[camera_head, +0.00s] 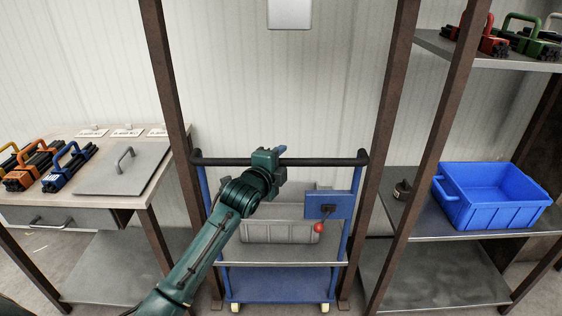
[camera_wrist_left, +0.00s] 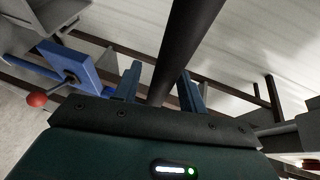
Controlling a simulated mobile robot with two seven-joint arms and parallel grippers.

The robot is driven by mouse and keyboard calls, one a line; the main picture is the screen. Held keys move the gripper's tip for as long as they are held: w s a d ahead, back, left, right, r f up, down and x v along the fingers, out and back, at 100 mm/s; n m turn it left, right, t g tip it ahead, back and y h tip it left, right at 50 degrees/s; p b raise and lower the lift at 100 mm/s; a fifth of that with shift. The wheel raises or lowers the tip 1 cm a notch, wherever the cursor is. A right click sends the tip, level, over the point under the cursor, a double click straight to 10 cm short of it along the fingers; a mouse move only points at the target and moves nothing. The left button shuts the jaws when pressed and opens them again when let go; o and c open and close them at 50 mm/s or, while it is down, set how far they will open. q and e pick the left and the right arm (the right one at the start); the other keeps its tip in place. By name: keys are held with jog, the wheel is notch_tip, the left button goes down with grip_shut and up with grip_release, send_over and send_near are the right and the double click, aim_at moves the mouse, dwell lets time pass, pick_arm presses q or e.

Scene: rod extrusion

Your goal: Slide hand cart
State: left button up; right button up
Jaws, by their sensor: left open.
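The hand cart (camera_head: 280,284) is blue with grey trays and stands between brown posts. Its black handle bar (camera_head: 325,161) runs level across the top. My dark green left arm reaches in, and its left gripper (camera_head: 281,151) is at the middle of the bar. In the left wrist view, the open gripper (camera_wrist_left: 160,73) has its two blue fingers on either side of the handle bar (camera_wrist_left: 190,45). Whether they touch it I cannot tell. A blue box with a red-knobbed lever (camera_head: 318,228) is on the cart's right side. My right gripper is not in view.
A grey bin (camera_head: 268,231) sits on the cart, partly hidden by my arm. A workbench (camera_head: 150,196) with clamp-like tools stands left. Shelving with a blue crate (camera_head: 497,217) stands right. Brown posts (camera_head: 388,110) closely flank the cart.

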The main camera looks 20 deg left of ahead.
pick_arm(q)
jog(key=shift+w+d+f, duration=0.1)
jog(key=shift+w, duration=0.45)
grip_shut()
